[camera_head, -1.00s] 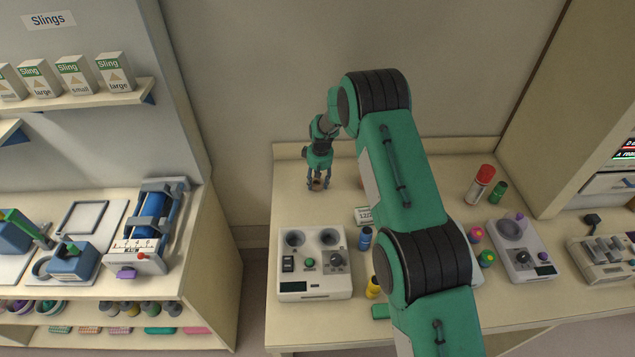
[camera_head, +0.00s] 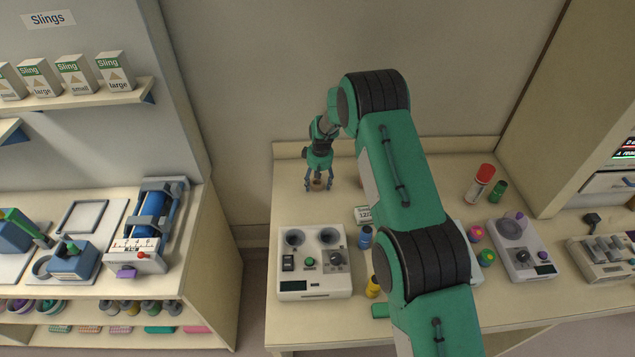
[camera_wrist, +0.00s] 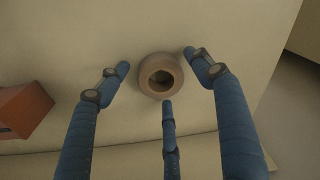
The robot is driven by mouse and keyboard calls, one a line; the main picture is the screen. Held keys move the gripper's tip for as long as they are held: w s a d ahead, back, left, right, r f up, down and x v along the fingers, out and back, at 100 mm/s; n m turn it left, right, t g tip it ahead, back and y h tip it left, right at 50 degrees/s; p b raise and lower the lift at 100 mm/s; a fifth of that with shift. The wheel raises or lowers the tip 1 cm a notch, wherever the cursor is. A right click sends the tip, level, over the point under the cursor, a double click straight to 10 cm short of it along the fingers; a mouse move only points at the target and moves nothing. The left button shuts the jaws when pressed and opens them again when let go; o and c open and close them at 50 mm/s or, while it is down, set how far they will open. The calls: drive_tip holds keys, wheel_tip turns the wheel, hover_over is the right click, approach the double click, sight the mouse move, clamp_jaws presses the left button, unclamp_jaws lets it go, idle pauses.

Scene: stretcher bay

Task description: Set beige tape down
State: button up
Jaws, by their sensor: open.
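The beige tape (camera_wrist: 147,82) is a small roll with a dark hole. It lies flat on the table in the wrist view, between my spread fingers. My gripper (camera_wrist: 160,84) is open around it, and the fingertips look clear of the roll. In the head view my gripper (camera_head: 318,186) points down at the back left of the table, with the tape (camera_head: 318,183) small and partly hidden between its fingers.
The table (camera_head: 295,210) is bare around the tape. A device with knobs (camera_head: 314,262) stands in front. A brown block (camera_wrist: 24,108) is left of the tape in the wrist view. Bottles and a red-capped can (camera_head: 481,184) stand further right.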

drive_tip(key=shift+r, duration=0.15)
wheel_tip(320, 180, up, 12)
drive_tip(key=s+b, duration=0.1)
drive_tip(key=shift+d, duration=0.35)
idle(1.0)
drive_tip(key=s+d+r+m+t, duration=0.1)
drive_tip(key=s+d+r, duration=0.2)
drive_tip(key=s+r, duration=0.65)
drive_tip(key=s+d+r+m, duration=0.1)
drive_tip(key=s+d+r, duration=0.35)
drive_tip(key=r, duration=0.85)
drive_tip(key=s+d+r+m+t, duration=0.1)
drive_tip(key=s+d+r, duration=0.1)
drive_tip(key=s+r, duration=0.8)
drive_tip(key=s+d+r+m+t, duration=0.15)
drive_tip(key=s+r, duration=0.25)
drive_tip(key=s, duration=0.4)
drive_tip(key=s+d+r+m, duration=0.1)
drive_tip(key=s+d+r, duration=0.15)
drive_tip(key=s, duration=0.55)
drive_tip(key=s+d+f+m+t, duration=0.1)
drive_tip(key=s, duration=1.5)
drive_tip(key=shift+s+d+h, duration=0.25)
drive_tip(key=shift+s+h, duration=0.05)
drive_tip(key=shift+s, duration=0.05)
